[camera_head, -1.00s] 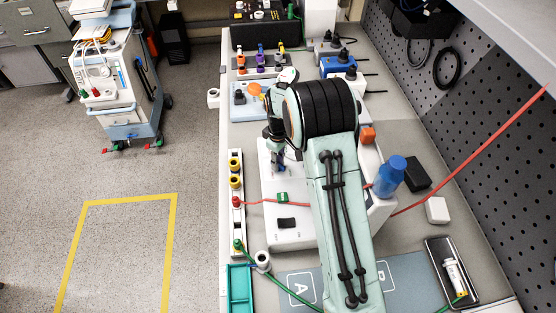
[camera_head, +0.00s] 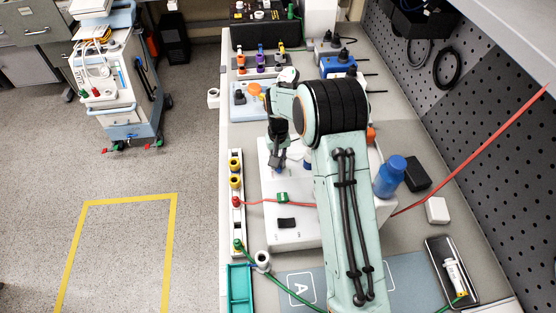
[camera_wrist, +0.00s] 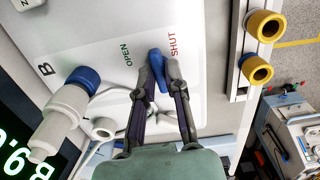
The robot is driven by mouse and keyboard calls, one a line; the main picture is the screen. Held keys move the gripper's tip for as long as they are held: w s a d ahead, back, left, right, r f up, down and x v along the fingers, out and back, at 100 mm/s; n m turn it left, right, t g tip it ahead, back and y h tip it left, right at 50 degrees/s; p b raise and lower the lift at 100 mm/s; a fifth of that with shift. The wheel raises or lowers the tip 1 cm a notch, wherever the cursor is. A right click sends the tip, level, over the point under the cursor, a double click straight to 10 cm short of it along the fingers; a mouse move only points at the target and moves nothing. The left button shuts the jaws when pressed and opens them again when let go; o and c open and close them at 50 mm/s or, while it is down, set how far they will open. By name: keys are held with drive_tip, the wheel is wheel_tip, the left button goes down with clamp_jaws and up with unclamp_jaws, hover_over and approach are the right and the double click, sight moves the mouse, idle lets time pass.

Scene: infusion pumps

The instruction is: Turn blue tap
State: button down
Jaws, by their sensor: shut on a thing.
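The blue tap (camera_wrist: 157,68) is a small lever on a white panel (camera_wrist: 205,45), seen in the wrist view. Its wide end points up in that view, between the printed words OPEN and SHUT. My gripper (camera_wrist: 159,74) has one finger on each side of the lever and is shut on it. In the head view my gripper (camera_head: 279,163) reaches down to the white housing (camera_head: 295,230); the tap is mostly hidden there by my gripper.
A white fitting with a blue collar (camera_wrist: 84,80) stands left of my fingers, beside a lit display (camera_wrist: 20,135). Yellow ring sockets (camera_wrist: 262,27) line a rail on the right. In the head view a blue-capped bottle (camera_head: 389,177) stands right of my arm, and a red cord crosses the bench.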

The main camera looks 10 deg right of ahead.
drive_tip(key=shift+m, duration=0.5)
drive_tip(key=c, duration=1.1)
unclamp_jaws()
drive_tip(key=shift+c, duration=0.2)
wheel_tip(320, 180, up, 12)
